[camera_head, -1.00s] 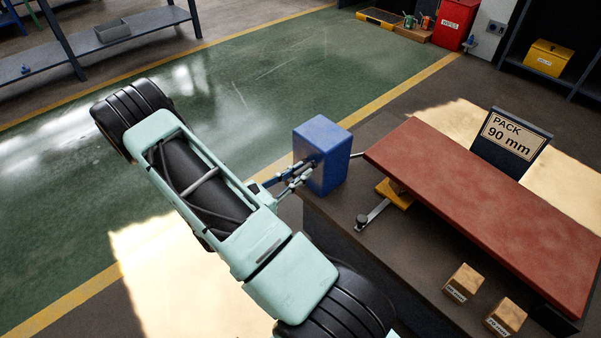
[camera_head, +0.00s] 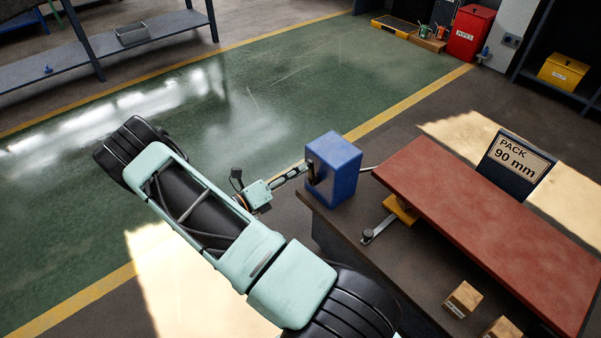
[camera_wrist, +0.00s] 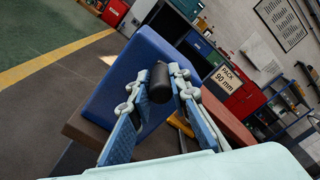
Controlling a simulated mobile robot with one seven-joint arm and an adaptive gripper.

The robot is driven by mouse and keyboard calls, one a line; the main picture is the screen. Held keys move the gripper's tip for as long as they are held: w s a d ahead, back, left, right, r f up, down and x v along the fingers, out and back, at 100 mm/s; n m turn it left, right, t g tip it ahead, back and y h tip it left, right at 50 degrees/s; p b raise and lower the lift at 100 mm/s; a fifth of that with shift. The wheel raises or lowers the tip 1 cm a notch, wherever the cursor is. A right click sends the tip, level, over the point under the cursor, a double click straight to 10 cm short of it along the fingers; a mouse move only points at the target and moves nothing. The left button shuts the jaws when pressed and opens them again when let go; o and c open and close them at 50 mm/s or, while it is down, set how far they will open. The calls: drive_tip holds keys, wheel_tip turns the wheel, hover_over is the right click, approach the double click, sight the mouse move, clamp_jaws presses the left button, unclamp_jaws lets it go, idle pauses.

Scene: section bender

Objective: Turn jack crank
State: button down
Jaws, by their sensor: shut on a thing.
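A blue box (camera_head: 335,170) stands at the left corner of the dark bench, and a thin rod runs from it towards the red slab (camera_head: 490,235). My gripper (camera_head: 307,174) is at the box's left face, with its fingers reaching in from the left. In the wrist view, my gripper (camera_wrist: 166,88) is shut on a black cylindrical crank handle (camera_wrist: 159,84) in front of the blue box (camera_wrist: 135,65). The crank's arm and its joint with the box are hidden. A yellow jack part (camera_head: 400,209) shows under the slab's edge.
A flat metal lever (camera_head: 378,228) with a dark knob lies on the bench near the jack. Wooden blocks (camera_head: 462,300) sit at the bench front. A "PACK 90 mm" sign (camera_head: 517,157) stands behind the slab. The green floor left of the box is clear.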

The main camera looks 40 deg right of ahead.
drive_tip(key=shift+w+a+f+n+b, duration=0.1)
drive_tip(key=shift+w+f+n, duration=0.25)
drive_tip(key=shift+w+n, duration=0.65)
drive_tip(key=shift+w+a+f+n+b, duration=0.15)
drive_tip(key=shift+w+f+n, duration=0.25)
drive_tip(key=shift+n, duration=1.15)
drive_tip(key=shift+w+d+f+n+b, duration=0.1)
drive_tip(key=shift+w+f+n, duration=0.25)
drive_tip(key=shift+w+n, duration=0.65)
drive_tip(key=shift+s+n, duration=0.25)
drive_tip(key=shift+n, duration=0.1)
drive_tip(key=c, duration=1.8)
unclamp_jaws()
drive_tip(key=shift+s, duration=0.1)
drive_tip(key=a, duration=1.2)
drive_tip(key=shift+s, duration=0.45)
